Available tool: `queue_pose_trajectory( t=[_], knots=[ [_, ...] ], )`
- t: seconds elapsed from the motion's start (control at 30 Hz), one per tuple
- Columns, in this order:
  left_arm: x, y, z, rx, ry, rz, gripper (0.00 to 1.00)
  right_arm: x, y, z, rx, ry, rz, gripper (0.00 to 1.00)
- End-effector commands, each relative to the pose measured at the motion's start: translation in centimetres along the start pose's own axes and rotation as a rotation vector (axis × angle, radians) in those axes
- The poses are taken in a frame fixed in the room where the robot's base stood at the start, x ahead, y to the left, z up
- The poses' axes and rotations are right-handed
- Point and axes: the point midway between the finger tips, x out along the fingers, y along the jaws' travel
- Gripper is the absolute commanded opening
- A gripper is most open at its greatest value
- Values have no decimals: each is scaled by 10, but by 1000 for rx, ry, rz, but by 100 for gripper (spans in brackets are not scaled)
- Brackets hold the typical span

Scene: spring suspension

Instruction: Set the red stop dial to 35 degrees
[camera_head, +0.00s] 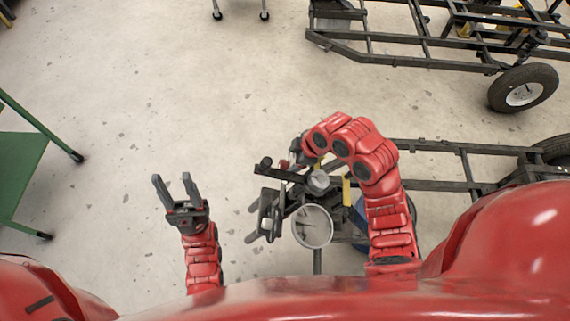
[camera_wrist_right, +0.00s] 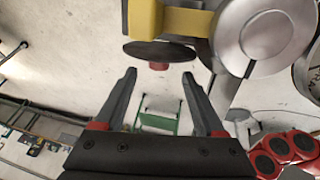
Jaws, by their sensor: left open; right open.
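In the right wrist view, a small red knob (camera_wrist_right: 158,66) sticks out below a thin dark disc; I take it for the red stop dial. Its angle marks cannot be read. My right gripper (camera_wrist_right: 159,74) is open, with the red knob showing between its fingertips in the picture; I see no contact, and the depth gap is unclear. In the head view the right arm's end is crowded against dark parts of the apparatus, and the dial cannot be made out. My left gripper (camera_head: 178,186) is open and empty over bare floor, left of the apparatus.
Beside the disc are a yellow block (camera_wrist_right: 180,20) and a silver cylinder (camera_wrist_right: 265,38). A green table (camera_head: 18,165) stands at the left, and black wheeled frames (camera_head: 400,62) stand at upper right. Floor around my left gripper is clear.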

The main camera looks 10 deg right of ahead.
Motion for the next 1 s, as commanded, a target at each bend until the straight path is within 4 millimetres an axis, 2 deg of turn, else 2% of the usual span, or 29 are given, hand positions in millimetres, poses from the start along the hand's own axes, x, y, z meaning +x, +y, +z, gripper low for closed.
queue_pose_trajectory(
  t=[0.1,0.3,0.5,0.73,0.77,1.0],
  knots=[
    [8,0,-1,0,0,0,50,22,-1,-2,-2,-1,-7,72],
    [13,-1,-2,0,0,0,50,50,1,-2,-1,2,-1,72],
    [14,-1,-2,0,0,0,50,60,2,-2,-2,3,5,72],
    [14,-1,-2,0,0,0,50,60,2,-2,-2,3,6,72],
    [14,-1,-2,0,0,0,50,60,2,-2,-2,3,6,70],
    [14,-1,-2,0,0,0,50,60,2,-1,-1,2,5,27]
  ],
)
